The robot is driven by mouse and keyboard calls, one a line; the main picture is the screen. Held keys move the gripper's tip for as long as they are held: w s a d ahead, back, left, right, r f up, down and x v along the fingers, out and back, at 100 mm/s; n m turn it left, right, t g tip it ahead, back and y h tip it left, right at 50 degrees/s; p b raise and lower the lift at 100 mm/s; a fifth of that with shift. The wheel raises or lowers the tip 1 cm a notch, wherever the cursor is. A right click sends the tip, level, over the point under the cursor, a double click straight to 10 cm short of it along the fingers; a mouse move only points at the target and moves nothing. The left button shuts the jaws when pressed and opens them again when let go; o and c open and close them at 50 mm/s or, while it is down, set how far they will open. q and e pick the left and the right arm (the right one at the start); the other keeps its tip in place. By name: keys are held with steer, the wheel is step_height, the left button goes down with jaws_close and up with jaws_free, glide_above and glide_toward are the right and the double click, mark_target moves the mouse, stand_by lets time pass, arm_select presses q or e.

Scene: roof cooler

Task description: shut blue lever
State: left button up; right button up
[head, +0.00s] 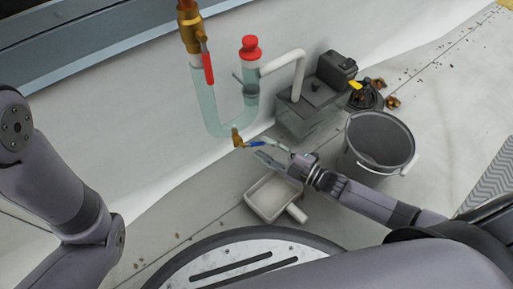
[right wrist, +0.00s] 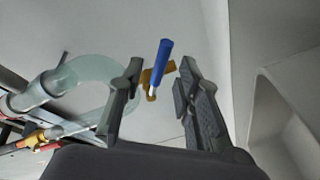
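The blue lever (head: 254,143) sticks out to the right from a small brass valve (head: 237,138) at the bottom of a clear U-shaped pipe (head: 213,118). My right gripper (head: 268,150) is open beside the lever. In the right wrist view, the blue lever (right wrist: 161,66) shows between the two spread fingers of the gripper (right wrist: 160,78), with a gap on each side. The brass valve (right wrist: 150,80) appears behind it. My left arm shows at the left of the head view; its gripper is out of the picture.
A red lever (head: 208,67) hangs on the upper brass valve, and a red cap (head: 250,48) tops the pipe. A pump box (head: 310,105), grey bucket (head: 378,143) and white pan (head: 272,196) stand close around my right arm. Open floor lies farther right.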

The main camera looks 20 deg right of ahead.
mark_target(257, 144)
steer(key=shift+b+x, duration=0.6)
steer(key=shift+x, duration=1.1)
steer(key=shift+c, duration=0.5)
jaws_close()
